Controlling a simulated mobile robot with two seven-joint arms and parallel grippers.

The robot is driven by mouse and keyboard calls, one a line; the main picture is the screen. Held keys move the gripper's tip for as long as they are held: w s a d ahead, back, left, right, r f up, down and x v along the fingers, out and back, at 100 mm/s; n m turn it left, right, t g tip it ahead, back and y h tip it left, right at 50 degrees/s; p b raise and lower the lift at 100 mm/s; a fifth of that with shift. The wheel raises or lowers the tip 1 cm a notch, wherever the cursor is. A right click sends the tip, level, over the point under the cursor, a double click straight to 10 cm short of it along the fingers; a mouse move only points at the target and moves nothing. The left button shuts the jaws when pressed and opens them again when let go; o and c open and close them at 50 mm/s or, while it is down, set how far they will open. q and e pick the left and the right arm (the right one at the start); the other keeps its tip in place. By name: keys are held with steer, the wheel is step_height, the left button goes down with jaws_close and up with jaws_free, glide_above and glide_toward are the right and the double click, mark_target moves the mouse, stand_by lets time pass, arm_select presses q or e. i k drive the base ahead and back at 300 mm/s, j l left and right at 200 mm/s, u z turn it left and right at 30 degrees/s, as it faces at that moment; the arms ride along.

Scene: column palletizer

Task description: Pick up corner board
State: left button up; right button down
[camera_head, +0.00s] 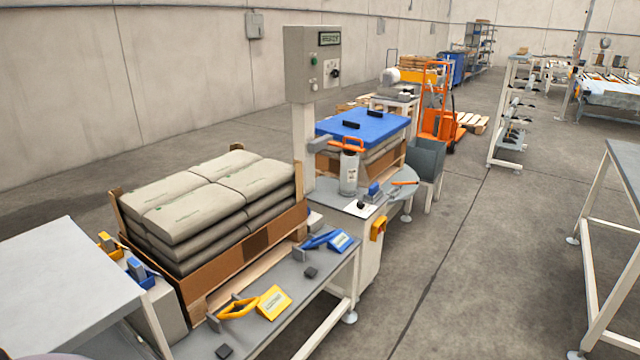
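A stack of grey-beige bags (190,205) sits in a low brown wooden or cardboard surround (240,268) at the left middle. Thin upright tan boards stand at its corners: one at the left corner (117,208), one at the right corner (299,182), and a short tip at the back (237,147). These look like corner boards, but I cannot be sure which one the task names. Neither of my grippers is in view. A small rounded shape at the bottom left edge is too cut off to identify.
A grey bench (310,290) in front holds yellow and blue tools. A pale table (55,280) stands at the left. A control box (313,63) on a post rises behind, beside a blue-topped stack (362,125). The floor (470,260) to the right is clear.

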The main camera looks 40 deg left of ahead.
mark_target(298, 164)
steer(key=i, duration=1.2)
steer(key=i+u, duration=0.15)
steer(key=i, duration=0.4)
steer(key=i+l+u, duration=0.1)
steer(key=i, duration=0.5)
steer(key=i+u, duration=0.45)
steer(key=u, duration=0.25)
steer(key=i+u, duration=0.35)
steer(key=k, duration=0.1)
